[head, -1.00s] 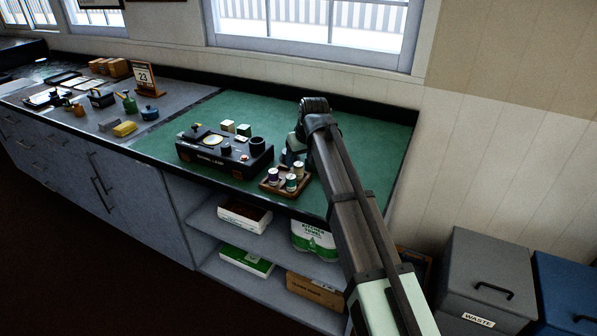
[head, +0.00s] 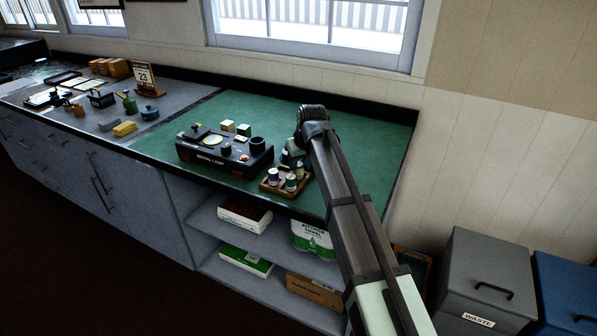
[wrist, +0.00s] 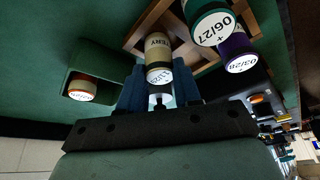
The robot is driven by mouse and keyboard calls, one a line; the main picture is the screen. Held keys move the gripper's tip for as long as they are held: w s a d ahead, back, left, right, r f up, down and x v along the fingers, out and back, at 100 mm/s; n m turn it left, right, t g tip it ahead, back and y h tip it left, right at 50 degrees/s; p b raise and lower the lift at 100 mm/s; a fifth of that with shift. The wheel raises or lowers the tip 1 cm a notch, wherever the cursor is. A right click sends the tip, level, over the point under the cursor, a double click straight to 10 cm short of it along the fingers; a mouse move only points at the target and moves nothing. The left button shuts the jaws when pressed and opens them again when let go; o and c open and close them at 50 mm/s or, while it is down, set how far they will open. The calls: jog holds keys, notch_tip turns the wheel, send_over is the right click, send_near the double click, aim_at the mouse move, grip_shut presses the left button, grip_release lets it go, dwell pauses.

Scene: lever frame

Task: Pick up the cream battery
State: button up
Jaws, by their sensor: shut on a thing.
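The cream battery (wrist: 158,52) is between the two dark blue fingers of my gripper (wrist: 158,84) in the wrist view; the gripper is shut on it. Its far end is at the wooden tray (wrist: 137,37); I cannot tell whether it still touches the tray floor. In the head view my gripper (head: 292,160) is low over the back of the tray (head: 268,187), and the arm partly hides this spot.
A green battery (wrist: 208,22) and a purple battery (wrist: 237,50) stand in the tray close beside the cream one. An orange-banded battery (wrist: 82,88) sits in a green holder on the other side. The black signal lamp box (head: 225,160) is left of the tray.

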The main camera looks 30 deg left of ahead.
aim_at(299, 164)
grip_shut()
notch_tip(299, 164, up, 9)
jog(key=shift+f, duration=0.1)
jog(key=w+a+r, duration=0.1)
jog(key=a, duration=0.7)
jog(key=a+r, duration=0.2)
jog(key=a, duration=0.6)
jog(key=shift+w+r, duration=0.3)
jog(key=shift+w, duration=0.05)
jog(key=shift+a+f, duration=0.1)
jog(key=shift+f, duration=2.4)
jog(key=shift+f, duration=0.75)
